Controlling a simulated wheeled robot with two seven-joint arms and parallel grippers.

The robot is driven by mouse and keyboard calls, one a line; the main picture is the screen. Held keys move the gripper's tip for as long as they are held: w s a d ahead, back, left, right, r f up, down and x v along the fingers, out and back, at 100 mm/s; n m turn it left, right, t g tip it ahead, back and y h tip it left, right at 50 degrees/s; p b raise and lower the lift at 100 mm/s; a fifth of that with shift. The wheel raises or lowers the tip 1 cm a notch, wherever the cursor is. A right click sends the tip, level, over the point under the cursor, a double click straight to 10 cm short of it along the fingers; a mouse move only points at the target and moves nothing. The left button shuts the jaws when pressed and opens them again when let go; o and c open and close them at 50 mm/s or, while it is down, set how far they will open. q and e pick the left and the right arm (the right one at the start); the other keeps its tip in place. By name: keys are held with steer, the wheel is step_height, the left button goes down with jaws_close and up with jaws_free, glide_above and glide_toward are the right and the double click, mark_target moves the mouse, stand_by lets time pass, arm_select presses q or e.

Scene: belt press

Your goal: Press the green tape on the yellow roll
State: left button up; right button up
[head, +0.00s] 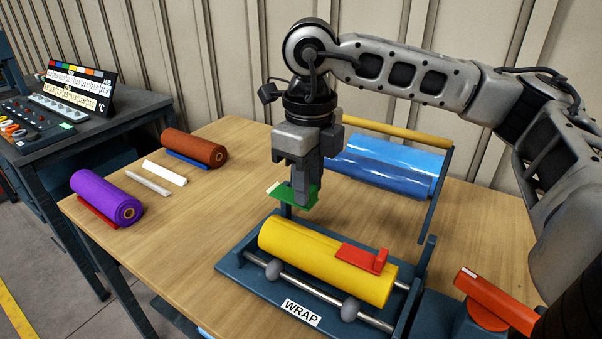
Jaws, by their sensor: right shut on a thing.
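The yellow roll (310,257) lies on the metal rods of a blue wrap stand (240,267) labelled WRAP. A red tape piece (356,256) with a raised end sits on the right part of the roll. My right gripper (302,195) points down, shut on the green tape (284,194). The gripper and tape appear above and behind the left end of the yellow roll, apart from it. The fingers hide part of the tape. My left gripper is not in view.
A purple roll (100,197), a brown roll (193,147) and two white sticks (165,173) lie on the left of the wooden table (195,225). Blue film (385,165) hangs on a frame behind the stand. An orange-red handle (495,300) stands at right.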

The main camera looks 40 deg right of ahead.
steer(key=shift+f, duration=0.1)
steer(key=shift+f+b, duration=0.5)
steer(key=shift+b, duration=0.2)
step_height(320, 180, down, 3)
steer(key=b, duration=0.3)
steer(key=shift+f, duration=0.15)
steer(key=shift+f+b, duration=0.5)
steer(key=shift+f, duration=0.05)
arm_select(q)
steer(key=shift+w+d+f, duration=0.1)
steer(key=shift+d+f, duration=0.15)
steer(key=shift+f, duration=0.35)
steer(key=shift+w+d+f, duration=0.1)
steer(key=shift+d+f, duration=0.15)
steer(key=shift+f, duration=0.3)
arm_select(e)
steer(key=shift+f, duration=0.25)
arm_select(q)
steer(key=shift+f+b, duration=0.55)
steer(key=shift+b, duration=0.25)
arm_select(e)
steer(key=shift+f, duration=0.65)
